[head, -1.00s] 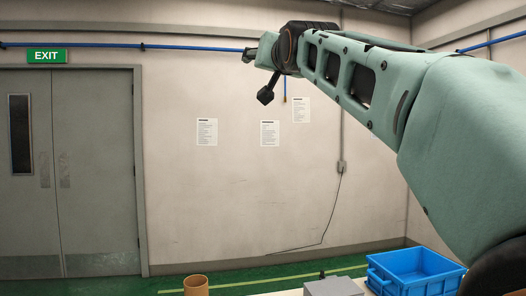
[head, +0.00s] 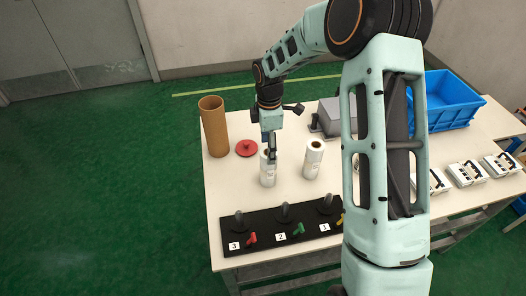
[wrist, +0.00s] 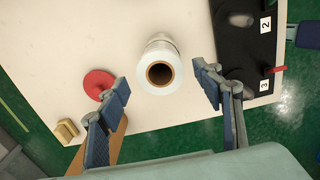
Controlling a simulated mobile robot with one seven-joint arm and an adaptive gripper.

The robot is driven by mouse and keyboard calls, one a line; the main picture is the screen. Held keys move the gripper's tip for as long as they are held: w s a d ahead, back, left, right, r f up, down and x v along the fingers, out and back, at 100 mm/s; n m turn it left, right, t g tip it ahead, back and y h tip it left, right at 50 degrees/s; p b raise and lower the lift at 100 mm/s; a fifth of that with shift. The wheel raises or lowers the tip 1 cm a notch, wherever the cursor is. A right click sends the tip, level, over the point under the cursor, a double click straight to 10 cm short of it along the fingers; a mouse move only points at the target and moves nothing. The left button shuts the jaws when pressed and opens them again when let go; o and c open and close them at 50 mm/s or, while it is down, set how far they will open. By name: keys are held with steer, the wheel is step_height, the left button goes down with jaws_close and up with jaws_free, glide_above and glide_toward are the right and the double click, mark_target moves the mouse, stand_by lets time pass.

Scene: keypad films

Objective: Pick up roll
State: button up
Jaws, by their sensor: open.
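Two white rolls with hollow cores stand upright on the table in the head view: a left one (head: 267,172) and a right one (head: 313,158). My gripper (head: 270,155) points down at the left roll and partly covers it. In the wrist view my open gripper (wrist: 163,88) has one finger to each side of a single roll (wrist: 160,68), seen nearly end-on with its brown core. The roll appears slightly beyond the line between the fingertips, with gaps on both sides. I cannot tell whether the fingertips are level with its top.
On the table (head: 228,192), a brown tube (head: 213,127) and red disc (head: 247,148) stand left of the rolls. A black panel (head: 262,228) with numbered pegs lies in front. A grey box (head: 335,113) and blue crate (head: 447,100) are behind and right.

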mark_target(269, 169)
steer(key=shift+d+f+p, duration=0.1)
steer(key=shift+f+p, duration=0.6)
steer(key=shift+f, duration=4.85)
steer(key=shift+c, duration=0.4)
steer(key=c, duration=1.2)
